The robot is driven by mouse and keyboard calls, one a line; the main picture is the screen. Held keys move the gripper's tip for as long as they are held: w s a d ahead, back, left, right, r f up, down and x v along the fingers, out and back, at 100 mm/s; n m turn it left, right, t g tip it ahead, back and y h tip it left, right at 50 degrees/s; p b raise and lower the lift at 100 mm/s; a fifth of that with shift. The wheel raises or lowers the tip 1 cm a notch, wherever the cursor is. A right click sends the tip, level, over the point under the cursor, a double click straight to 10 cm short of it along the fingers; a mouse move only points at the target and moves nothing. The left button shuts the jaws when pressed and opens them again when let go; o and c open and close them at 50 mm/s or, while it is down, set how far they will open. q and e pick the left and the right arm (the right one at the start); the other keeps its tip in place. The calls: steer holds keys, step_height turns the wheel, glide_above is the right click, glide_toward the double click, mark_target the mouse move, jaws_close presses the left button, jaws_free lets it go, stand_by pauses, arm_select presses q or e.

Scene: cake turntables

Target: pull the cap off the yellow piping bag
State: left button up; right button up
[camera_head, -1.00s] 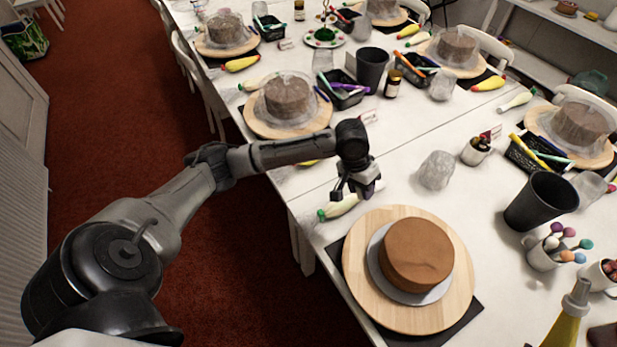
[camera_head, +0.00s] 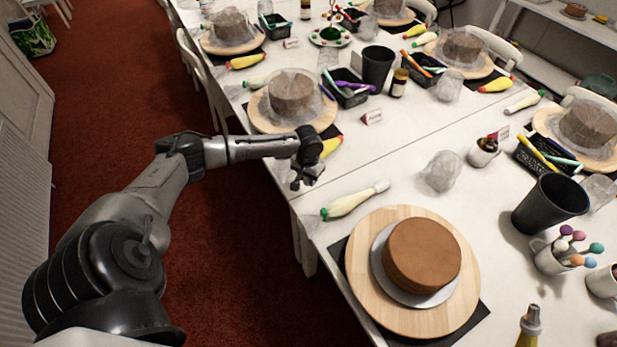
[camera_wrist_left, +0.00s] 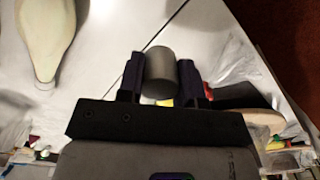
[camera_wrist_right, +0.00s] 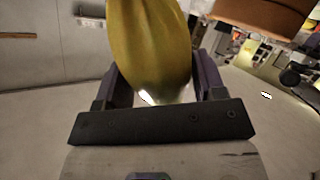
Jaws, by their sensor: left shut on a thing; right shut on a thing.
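The yellow piping bag (camera_head: 525,341) shows only its top at the bottom right of the head view, with a bare grey tapered nozzle (camera_head: 531,318) pointing up. My right gripper (camera_wrist_right: 153,92) is shut on this yellow bag (camera_wrist_right: 150,40) in the right wrist view; it is outside the head view. My left gripper (camera_head: 303,180) is near the table's left edge, well away from the yellow bag. It is shut on a small grey cylinder that looks like the cap (camera_wrist_left: 160,75), seen between its fingers in the left wrist view.
A pale piping bag with a green end (camera_head: 350,203) lies beside the wooden turntable (camera_head: 362,290), which bears a brown cake (camera_head: 422,255). A black cup (camera_head: 550,205), a mug of coloured tools (camera_head: 555,258) and a clear crumpled shape (camera_head: 441,172) stand to the right.

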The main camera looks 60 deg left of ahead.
mark_target(308, 193)
arm_select(q)
step_height(308, 193, down, 4)
steer(key=b, duration=0.5)
arm_select(e)
step_height(308, 193, down, 5)
steer(key=shift+f, duration=0.15)
arm_select(q)
steer(key=shift+f, duration=0.95)
steer(key=shift+f, duration=0.25)
steer(key=o, duration=1)
steer(key=shift+r, duration=0.1)
arm_select(e)
steer(key=shift+r, duration=0.25)
arm_select(q)
step_height(308, 193, up, 6)
steer(key=p, duration=0.7)
steer(key=shift+p, duration=0.3)
arm_select(e)
step_height(308, 193, up, 7)
steer(key=shift+r, duration=0.1)
